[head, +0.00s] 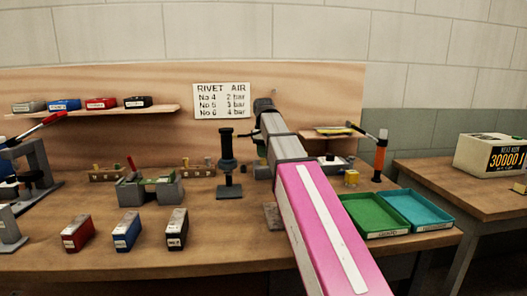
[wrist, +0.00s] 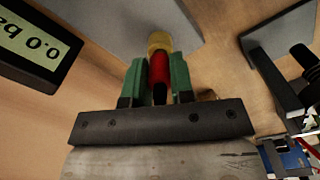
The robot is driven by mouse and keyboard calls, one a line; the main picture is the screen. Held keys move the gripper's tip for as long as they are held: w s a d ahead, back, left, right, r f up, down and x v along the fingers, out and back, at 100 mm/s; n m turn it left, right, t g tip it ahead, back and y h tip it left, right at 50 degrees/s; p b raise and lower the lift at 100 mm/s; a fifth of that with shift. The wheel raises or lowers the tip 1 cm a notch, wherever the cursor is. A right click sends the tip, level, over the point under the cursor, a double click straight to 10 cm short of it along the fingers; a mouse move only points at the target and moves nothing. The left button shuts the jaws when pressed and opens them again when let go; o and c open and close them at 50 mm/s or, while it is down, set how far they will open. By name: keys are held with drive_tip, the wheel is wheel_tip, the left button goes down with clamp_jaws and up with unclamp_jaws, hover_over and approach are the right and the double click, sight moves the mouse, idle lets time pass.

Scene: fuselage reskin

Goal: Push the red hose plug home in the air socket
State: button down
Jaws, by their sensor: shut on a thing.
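In the wrist view my gripper (wrist: 160,85) has its two green fingers shut on the red hose plug (wrist: 159,68), one on each side. The dark rear end of the plug points back toward the gripper's body. The brass-yellow air socket (wrist: 158,42) is straight ahead of the plug, in line with it. The plug's front meets or nearly meets the socket; I cannot tell how deep it sits. In the head view my own arm hides the plug, the socket and the fingers.
A display (wrist: 38,45) reading 0.0 bar, upside down, is at left in the wrist view. A grey plate (wrist: 110,18) lies behind the socket, and a grey bracket (wrist: 270,65) stands at right. In the head view green (head: 384,234) and teal trays (head: 440,227) lie right of my arm.

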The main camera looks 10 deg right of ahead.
drive_tip(key=shift+f, duration=0.55)
drive_tip(key=c, duration=0.9)
unclamp_jaws()
drive_tip(key=shift+r, duration=0.2)
drive_tip(key=shift+r, duration=2.35)
